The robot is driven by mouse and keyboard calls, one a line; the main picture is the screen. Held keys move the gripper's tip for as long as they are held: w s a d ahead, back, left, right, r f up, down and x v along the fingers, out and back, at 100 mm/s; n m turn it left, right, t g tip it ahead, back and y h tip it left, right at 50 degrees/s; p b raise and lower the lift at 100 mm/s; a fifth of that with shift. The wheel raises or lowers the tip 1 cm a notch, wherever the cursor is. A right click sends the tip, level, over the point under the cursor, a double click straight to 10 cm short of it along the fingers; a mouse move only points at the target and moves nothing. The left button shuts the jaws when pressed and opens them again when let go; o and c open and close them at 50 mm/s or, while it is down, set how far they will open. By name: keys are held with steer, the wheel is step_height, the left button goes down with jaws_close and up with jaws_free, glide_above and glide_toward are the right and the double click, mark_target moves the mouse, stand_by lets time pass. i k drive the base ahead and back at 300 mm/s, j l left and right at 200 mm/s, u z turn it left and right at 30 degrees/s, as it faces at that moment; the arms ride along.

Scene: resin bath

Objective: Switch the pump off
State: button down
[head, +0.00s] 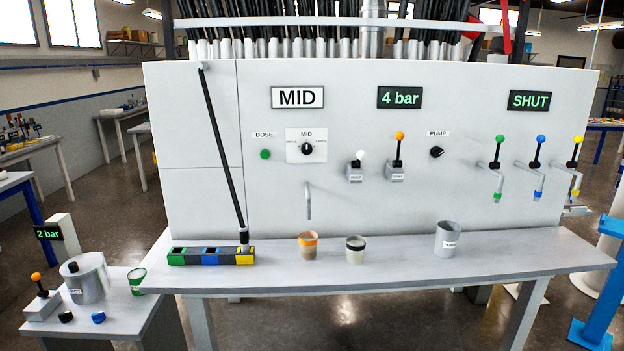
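The pump knob (437,152) is a small round black knob on the grey upright panel (380,205), right of the panel's middle. A small PUMP label (437,134) sits just above it. A light mark shows on the knob, but it is too small to tell which setting it is at. Nothing covers the knob. My gripper is not in view.
An orange-topped lever (399,138) and a white-topped lever (360,157) stand out left of the knob; green, blue and yellow levers are right. Cups and a grey beaker (447,240) stand on the bench (380,276). A black rod (222,150) leans across the panel's left.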

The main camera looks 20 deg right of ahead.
mark_target(436, 151)
steer(key=z, duration=1.45)
